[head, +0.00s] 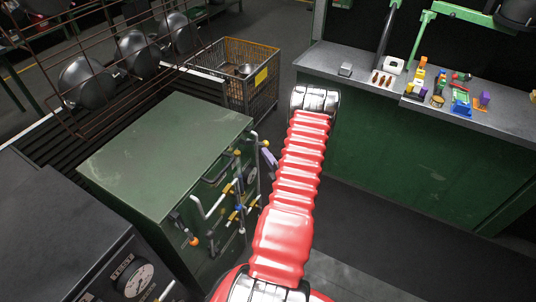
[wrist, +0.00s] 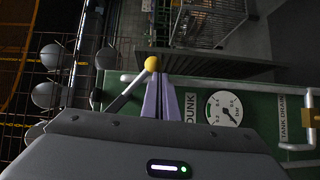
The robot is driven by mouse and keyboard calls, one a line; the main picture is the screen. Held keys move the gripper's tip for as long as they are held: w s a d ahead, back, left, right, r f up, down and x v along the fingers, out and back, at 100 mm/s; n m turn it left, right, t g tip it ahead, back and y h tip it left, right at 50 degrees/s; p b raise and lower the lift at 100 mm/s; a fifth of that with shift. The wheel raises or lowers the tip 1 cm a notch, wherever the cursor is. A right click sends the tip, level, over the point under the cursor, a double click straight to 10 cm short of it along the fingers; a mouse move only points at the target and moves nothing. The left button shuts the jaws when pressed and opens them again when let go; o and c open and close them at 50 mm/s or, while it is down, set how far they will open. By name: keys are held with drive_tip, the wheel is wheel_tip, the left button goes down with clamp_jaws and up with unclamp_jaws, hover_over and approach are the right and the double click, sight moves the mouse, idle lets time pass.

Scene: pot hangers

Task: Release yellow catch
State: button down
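A yellow ball knob (wrist: 151,64) tips a dark lever on the green cabinet (wrist: 265,88) in the wrist view. In the head view a yellow knob (head: 265,143) shows at the cabinet's upper right edge. Other small yellow parts (head: 228,189) sit on the cabinet front, and no label marks which is the catch. My gripper (wrist: 161,78) has purple fingers close together, with the knob at or just past the left fingertip. Contact is unclear. In the head view my gripper (head: 268,159) is partly hidden by my red arm, beside the cabinet's right edge.
Pipes and handles (head: 212,207) stick out from the cabinet front. A round gauge (wrist: 224,109) is right of my fingers. A wire basket (head: 262,90) stands behind the cabinet. A rack with hanging pots (head: 88,82) is at left. A grey-topped bench (head: 330,58) is at right.

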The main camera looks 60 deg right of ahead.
drive_tip(key=shift+s+d+r, duration=0.1)
drive_tip(key=shift+d, duration=0.1)
drive_tip(key=s+a+f, duration=0.3)
drive_tip(key=s+a, duration=0.5)
drive_tip(key=a, duration=0.2)
drive_tip(key=shift+s, duration=0.15)
idle(0.4)
idle(0.7)
